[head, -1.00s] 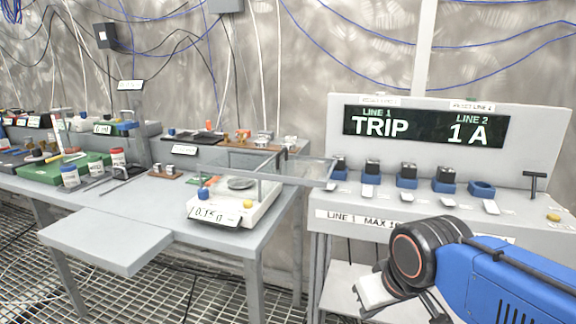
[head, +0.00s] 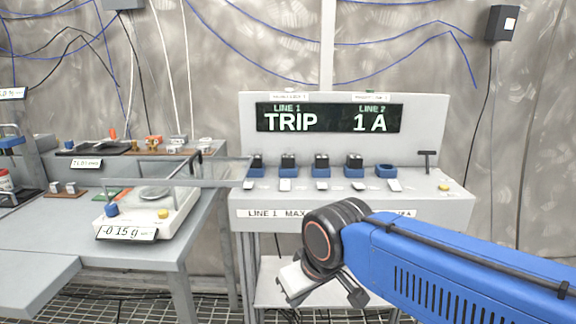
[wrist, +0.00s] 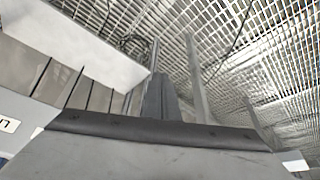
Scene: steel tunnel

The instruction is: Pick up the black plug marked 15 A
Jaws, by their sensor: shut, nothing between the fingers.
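Several black plugs stand upright in blue sockets in a row on the grey console, such as one at the left (head: 288,160), one in the middle (head: 321,160) and one at the right (head: 354,161). Any 15 A marking is too small to read, so I cannot tell which plug carries it. The rightmost blue socket (head: 387,171) looks empty. My gripper (wrist: 158,95) is shut and empty in the wrist view, over grating. In the head view it hangs low in front of the console, below the row, partly hidden by my wrist.
The console display (head: 328,119) reads TRIP for line 1 and 1 A for line 2. A black T-handle (head: 427,161) stands at its right end. Left is a bench with a scale (head: 140,205) and a clear-sided frame reaching toward the plugs. A lower shelf (head: 270,290) sits under the console.

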